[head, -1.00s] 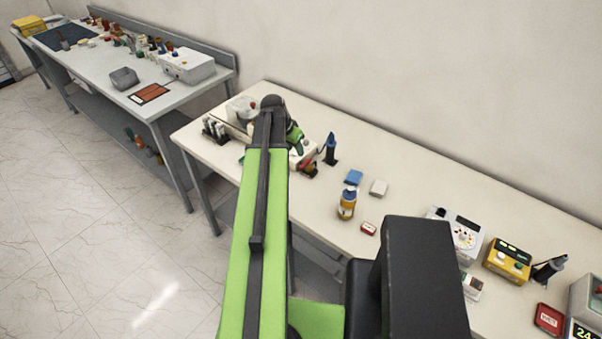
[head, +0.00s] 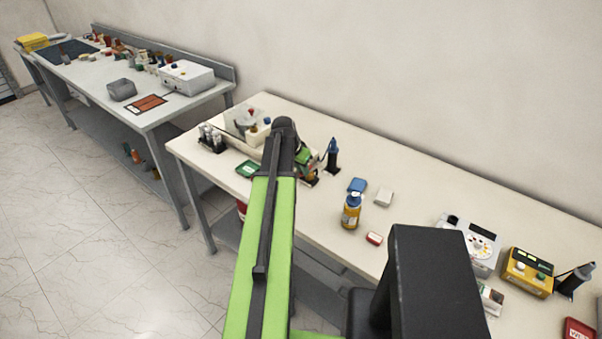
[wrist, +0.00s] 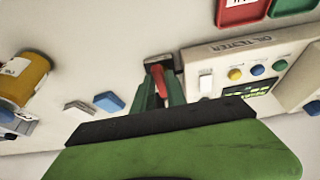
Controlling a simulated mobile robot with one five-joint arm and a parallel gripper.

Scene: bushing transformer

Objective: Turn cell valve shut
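A small red lever (wrist: 161,82) on a metallic fitting (wrist: 157,62) shows in the wrist view, beside the white oil tester (wrist: 232,52). I take the lever for the cell valve. My gripper (wrist: 163,88) has its two dark green fingers apart, one on each side of the lever. I cannot tell whether either finger touches it. In the head view the oil tester (head: 245,125) stands at the left end of the cream table, partly behind my arm. My gripper (head: 305,158) is mostly hidden there by my arm, and the valve cannot be made out.
A dark blue-capped tool (head: 332,157) stands upright right of my gripper. An amber bottle (head: 351,212), a blue block (head: 357,185) and a red-and-white box (head: 374,239) lie further right. A green tray (head: 249,169) and a vial rack (head: 212,138) are left of my arm.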

